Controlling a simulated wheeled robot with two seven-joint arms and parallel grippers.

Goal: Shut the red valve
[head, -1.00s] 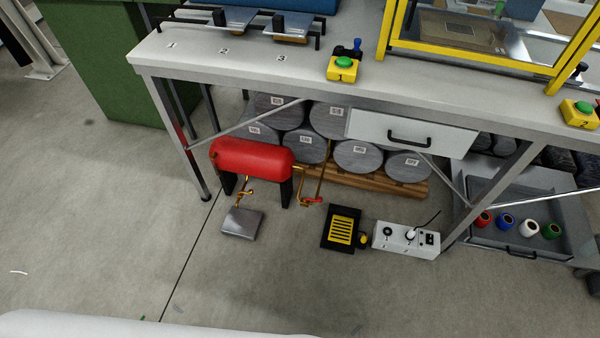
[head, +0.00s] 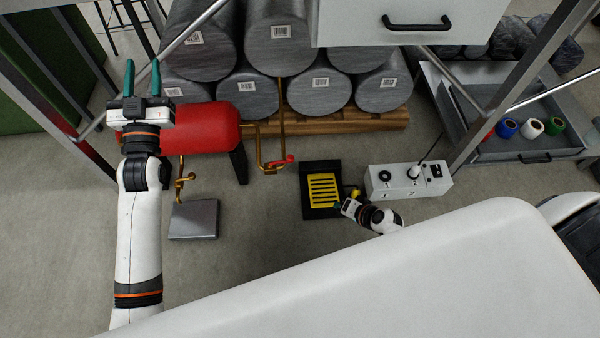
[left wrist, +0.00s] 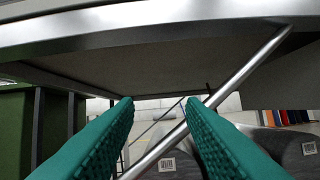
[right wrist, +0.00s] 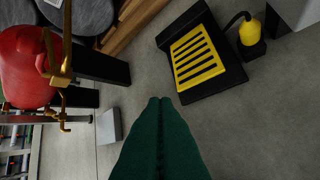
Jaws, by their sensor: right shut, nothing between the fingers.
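The red valve (head: 280,162) is a small red lever on a brass pipe, just right of the red tank (head: 210,128) in the head view. The tank and brass pipe (right wrist: 62,75) also show at the left of the right wrist view. My right gripper (head: 339,205) is low over the floor near the black and yellow pedal, right of the valve and apart from it. Its fingers (right wrist: 160,100) are shut and empty. My left gripper (head: 142,68) is raised in front of the tank's left part, hiding it. Its fingers (left wrist: 162,105) are apart and empty.
A black and yellow pedal (head: 322,208) and a white switch box (head: 408,183) stand right of the valve. A grey plate (head: 194,222) lies below the tank. Grey drums (head: 320,85) on a pallet (head: 380,121) stand behind. Table legs and slanted braces frame the space.

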